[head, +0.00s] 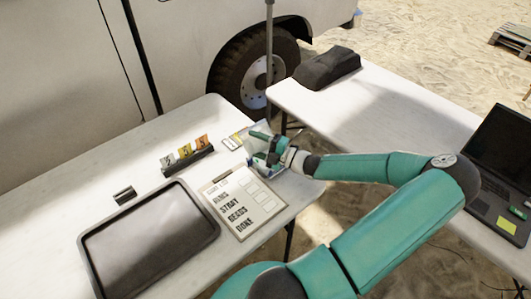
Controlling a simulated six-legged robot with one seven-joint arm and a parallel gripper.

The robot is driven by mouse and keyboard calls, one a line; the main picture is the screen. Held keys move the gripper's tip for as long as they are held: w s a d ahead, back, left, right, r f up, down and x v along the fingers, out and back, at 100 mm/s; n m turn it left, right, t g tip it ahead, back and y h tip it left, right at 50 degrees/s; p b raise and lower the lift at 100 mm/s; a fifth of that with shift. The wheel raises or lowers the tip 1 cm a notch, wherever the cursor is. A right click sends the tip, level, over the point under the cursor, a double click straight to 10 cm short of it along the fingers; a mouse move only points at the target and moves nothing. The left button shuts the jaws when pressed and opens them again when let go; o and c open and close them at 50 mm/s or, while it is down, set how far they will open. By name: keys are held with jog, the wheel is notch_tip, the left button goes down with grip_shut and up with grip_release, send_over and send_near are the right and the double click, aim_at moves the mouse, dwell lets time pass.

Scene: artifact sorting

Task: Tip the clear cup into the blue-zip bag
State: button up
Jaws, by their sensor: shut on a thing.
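My gripper (267,147) is at the right end of the left table, beyond the clipboard's top right corner. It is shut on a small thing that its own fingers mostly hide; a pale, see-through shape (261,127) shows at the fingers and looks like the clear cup. I cannot tell its tilt or what is in it. A small patch of blue shows low beside the fingers, perhaps the blue-zip bag, but its outline and mouth are not clear.
A clipboard (243,207) with a printed list and a dark tray (150,240) lie on the left table (110,155). The right table holds a dark bundle (326,67) and a laptop (497,185).

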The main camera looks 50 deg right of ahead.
jog(key=shift+r, duration=0.5)
notch_tip(320, 180, down, 3)
jog(key=shift+r, duration=0.1)
jog(key=b, duration=0.2)
jog(key=shift+b, duration=0.35)
